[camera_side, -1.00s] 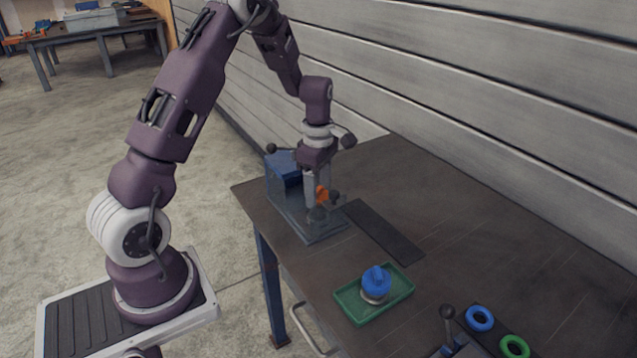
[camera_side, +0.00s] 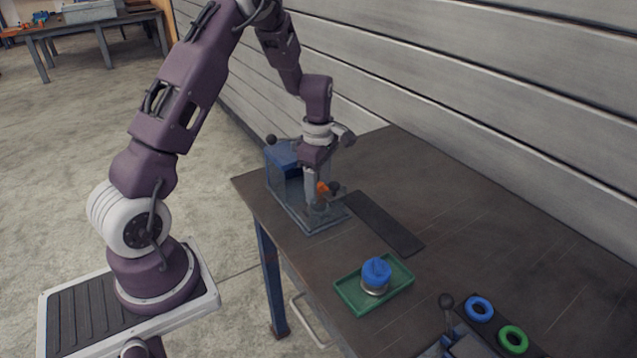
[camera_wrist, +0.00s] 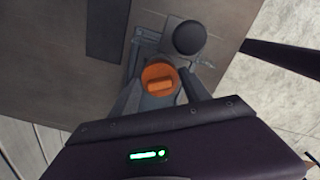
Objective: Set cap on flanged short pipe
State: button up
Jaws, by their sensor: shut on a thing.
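My gripper (camera_side: 316,192) points down over the blue-and-grey fixture at the back left of the bench. It is shut on an orange cap (camera_wrist: 158,78) with a raised bar on top; the cap lies between the fingertips in the wrist view. The orange cap also shows beside the fingers in the side view (camera_side: 322,188). Grey metal shows around and below the cap, but the fingers hide whether the cap is seated on a pipe there. A blue cap-like piece (camera_side: 376,270) sits on a silver flanged part (camera_side: 374,289) in the green tray (camera_side: 350,296).
The fixture has a blue block (camera_side: 281,153), a grey base (camera_side: 318,222) and a dark ball knob (camera_wrist: 189,37) close to my gripper. A dark strip (camera_side: 383,222) lies beside it. Blue (camera_side: 479,309) and green (camera_side: 513,339) rings lie at the front right near another knobbed lever (camera_side: 446,301).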

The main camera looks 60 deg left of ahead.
aim_at(319, 185)
jog(key=shift+f, duration=0.15)
jog(key=o, duration=1.8)
jog(key=shift+r, duration=3.5)
